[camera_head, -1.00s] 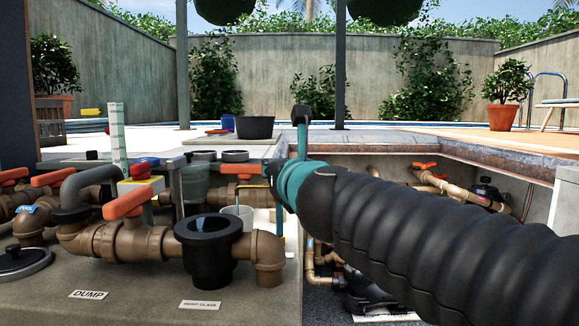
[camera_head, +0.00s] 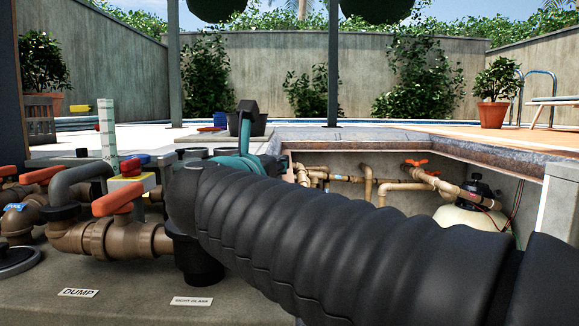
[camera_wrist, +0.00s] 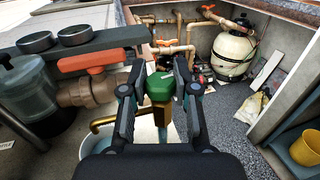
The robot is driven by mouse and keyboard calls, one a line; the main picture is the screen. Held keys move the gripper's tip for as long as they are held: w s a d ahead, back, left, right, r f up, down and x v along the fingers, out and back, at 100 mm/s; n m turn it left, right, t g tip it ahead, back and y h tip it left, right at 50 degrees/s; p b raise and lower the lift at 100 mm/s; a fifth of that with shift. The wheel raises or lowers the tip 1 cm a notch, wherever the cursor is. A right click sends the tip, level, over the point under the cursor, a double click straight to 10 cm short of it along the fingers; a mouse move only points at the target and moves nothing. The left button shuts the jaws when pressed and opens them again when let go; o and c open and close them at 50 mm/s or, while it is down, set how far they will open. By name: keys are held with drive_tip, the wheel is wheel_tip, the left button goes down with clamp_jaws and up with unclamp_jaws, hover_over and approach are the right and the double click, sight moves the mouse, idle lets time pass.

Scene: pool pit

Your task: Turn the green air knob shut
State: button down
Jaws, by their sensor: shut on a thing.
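The green air knob (camera_wrist: 160,86) shows in the wrist view on top of an upright brass fitting (camera_wrist: 163,116). My gripper (camera_wrist: 160,76) has one finger on each side of the knob and is shut on it. A white container (camera_wrist: 105,138) stands below, partly hidden by the gripper. In the head view my arm and the black sleeve over it hide the knob and the fingers.
A brown valve with an orange handle (camera_wrist: 95,62) sits close to the left of my gripper. A clear strainer pot (camera_wrist: 28,90) stands further left. The pit holds pipes, a cream tank (camera_wrist: 232,50) and a yellow bucket (camera_wrist: 308,148). The pit's concrete edge (camera_head: 340,138) lies behind my arm.

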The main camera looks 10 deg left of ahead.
drive_tip(key=shift+m+h, duration=0.6)
drive_tip(key=shift+h, duration=0.4)
drive_tip(key=shift+r+h, duration=0.1)
drive_tip(key=shift+h, duration=0.2)
drive_tip(key=c, duration=0.9)
unclamp_jaws()
drive_tip(key=s, duration=0.4)
drive_tip(key=s+a, duration=0.1)
drive_tip(key=s, duration=0.3)
drive_tip(key=s+a, duration=0.1)
drive_tip(key=s, duration=0.2)
drive_tip(key=shift+s, duration=0.4)
